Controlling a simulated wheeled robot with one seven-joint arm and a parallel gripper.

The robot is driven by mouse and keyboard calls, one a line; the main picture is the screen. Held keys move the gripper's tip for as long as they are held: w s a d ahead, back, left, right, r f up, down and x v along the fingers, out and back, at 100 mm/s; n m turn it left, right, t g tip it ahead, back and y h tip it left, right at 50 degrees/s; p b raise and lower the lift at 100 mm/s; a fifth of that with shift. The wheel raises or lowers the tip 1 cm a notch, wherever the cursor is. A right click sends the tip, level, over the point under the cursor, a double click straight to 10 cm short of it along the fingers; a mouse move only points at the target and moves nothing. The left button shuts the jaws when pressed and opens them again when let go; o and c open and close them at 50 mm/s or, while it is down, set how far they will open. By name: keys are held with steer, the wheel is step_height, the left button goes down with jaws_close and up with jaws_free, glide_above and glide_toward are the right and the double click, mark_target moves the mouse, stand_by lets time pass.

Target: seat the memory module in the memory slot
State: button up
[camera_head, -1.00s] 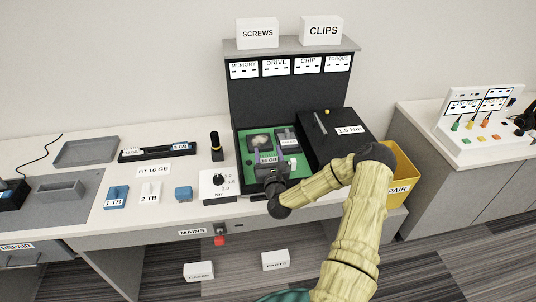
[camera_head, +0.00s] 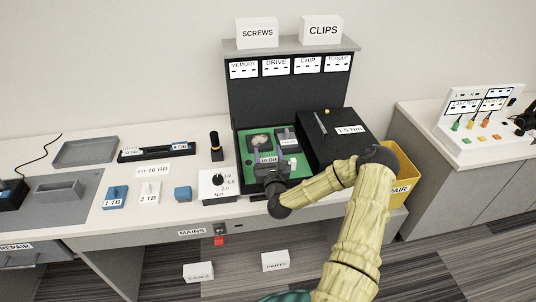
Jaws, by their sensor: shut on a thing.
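The memory module (camera_head: 268,159), with a label that reads 16 GB, is between the fingers of my gripper (camera_head: 268,163). My gripper is shut on it, low over the green board (camera_head: 245,176) in the open black case. The memory slot is hidden under the module and the gripper, so I cannot tell whether the module touches it or sits in it.
A black box labelled 1.5 Nm (camera_head: 348,130) stands close to the right of the board. A torque dial box (camera_head: 218,187) stands left of the case. A black rack with another module (camera_head: 157,153) lies farther left. Drive blocks (camera_head: 149,193) stand on the bench front.

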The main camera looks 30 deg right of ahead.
steer(key=shift+f, duration=0.15)
steer(key=shift+s+d+f+b, duration=0.1)
steer(key=shift+b, duration=0.2)
steer(key=shift+f, duration=0.3)
steer(key=shift+f+b, duration=0.75)
steer(key=shift+b, duration=0.15)
steer(key=o, duration=1.1)
steer(key=shift+c, duration=0.2)
steer(key=shift+f, duration=0.1)
